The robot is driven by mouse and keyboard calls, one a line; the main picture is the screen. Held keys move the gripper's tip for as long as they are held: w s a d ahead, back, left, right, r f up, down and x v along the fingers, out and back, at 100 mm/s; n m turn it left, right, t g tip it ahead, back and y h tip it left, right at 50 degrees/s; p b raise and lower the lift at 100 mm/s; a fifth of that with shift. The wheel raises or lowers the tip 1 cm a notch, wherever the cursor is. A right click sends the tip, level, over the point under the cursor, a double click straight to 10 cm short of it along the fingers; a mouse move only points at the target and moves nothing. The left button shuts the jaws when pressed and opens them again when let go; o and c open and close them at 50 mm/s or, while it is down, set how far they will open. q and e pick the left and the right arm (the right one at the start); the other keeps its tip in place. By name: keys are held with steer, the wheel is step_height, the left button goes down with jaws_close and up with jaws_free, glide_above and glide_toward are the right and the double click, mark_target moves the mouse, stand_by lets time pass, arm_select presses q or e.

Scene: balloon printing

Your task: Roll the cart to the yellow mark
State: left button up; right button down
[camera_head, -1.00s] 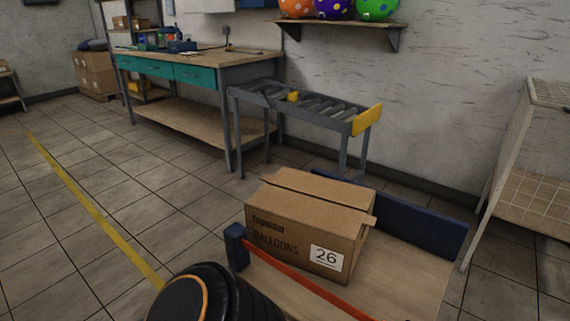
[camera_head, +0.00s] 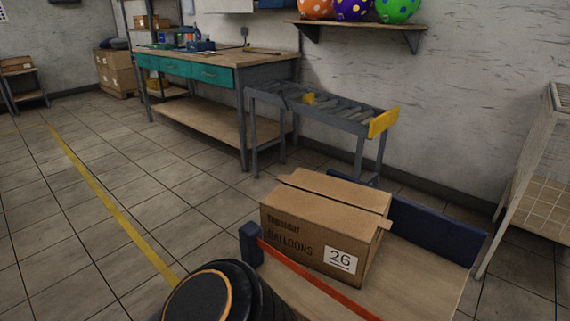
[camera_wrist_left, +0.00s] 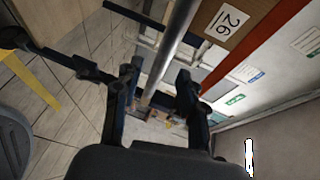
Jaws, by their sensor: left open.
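The cart (camera_head: 415,285) has a pale wooden deck, dark blue corner parts and an orange-red strip along its near side. A cardboard balloon box (camera_head: 318,220) labelled 26 sits on it; the box's label side also shows in the left wrist view (camera_wrist_left: 207,19). A yellow line (camera_head: 112,208) runs along the tiled floor left of the cart. In the left wrist view my left gripper (camera_wrist_left: 157,82) is open, and a grey metal bar (camera_wrist_left: 173,45) shows between its fingers; contact cannot be told. My right gripper is out of view.
A roller conveyor (camera_head: 325,108) with a yellow end stands behind the cart, beside a workbench (camera_head: 215,75) with teal drawers. A wire-mesh rack (camera_head: 535,160) stands at the right. Balloons rest on a wall shelf (camera_head: 355,26). The floor at left is open.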

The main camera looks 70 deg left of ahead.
arm_select(q)
steer(key=v, duration=0.3)
steer(key=shift+s, duration=0.1)
